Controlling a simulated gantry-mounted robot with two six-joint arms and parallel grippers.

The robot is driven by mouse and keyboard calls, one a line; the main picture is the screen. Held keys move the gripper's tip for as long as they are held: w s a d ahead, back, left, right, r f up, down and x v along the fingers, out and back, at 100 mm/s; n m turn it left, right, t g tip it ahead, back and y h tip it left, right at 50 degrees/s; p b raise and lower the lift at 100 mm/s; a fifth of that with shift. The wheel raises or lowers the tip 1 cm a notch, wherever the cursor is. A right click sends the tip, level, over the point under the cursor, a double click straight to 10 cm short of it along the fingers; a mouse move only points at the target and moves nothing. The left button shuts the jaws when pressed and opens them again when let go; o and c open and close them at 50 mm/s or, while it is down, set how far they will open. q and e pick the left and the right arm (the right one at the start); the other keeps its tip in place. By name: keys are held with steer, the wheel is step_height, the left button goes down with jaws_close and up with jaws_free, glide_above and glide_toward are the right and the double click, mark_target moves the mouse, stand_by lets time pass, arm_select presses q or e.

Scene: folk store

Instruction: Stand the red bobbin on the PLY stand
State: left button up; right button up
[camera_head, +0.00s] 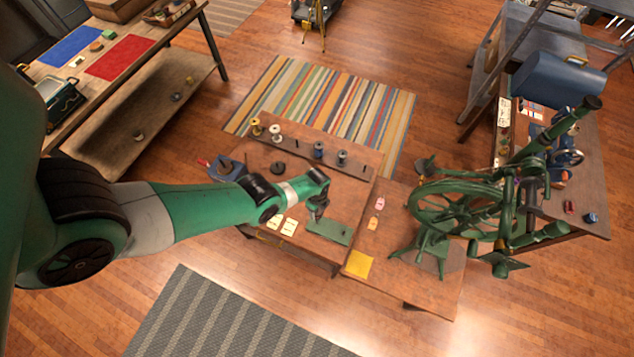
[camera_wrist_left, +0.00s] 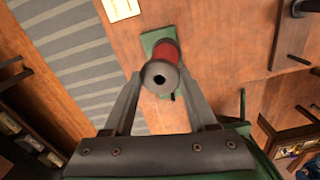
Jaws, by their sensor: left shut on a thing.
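My left gripper (camera_head: 318,217) is shut on the red bobbin (camera_wrist_left: 166,54) and reaches over the front of the middle table. In the left wrist view the bobbin sits between the two fingers (camera_wrist_left: 160,74), with its dark grey, holed end toward the camera. Behind it is a green plate (camera_wrist_left: 150,38), which also shows in the head view (camera_head: 335,235) under the gripper. The bobbin is too small to make out in the head view. No PLY label is readable, so I cannot tell whether this plate is the PLY stand. My right gripper is not in view.
A wooden rack (camera_head: 365,170) at the table's back holds several bobbins on pegs. A green spinning wheel (camera_head: 445,212) stands right, beyond a yellow square (camera_head: 360,265).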

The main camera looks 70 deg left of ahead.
arm_select(q)
steer(key=shift+d+f, duration=0.25)
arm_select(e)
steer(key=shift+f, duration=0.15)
arm_select(q)
steer(key=shift+f, duration=0.2)
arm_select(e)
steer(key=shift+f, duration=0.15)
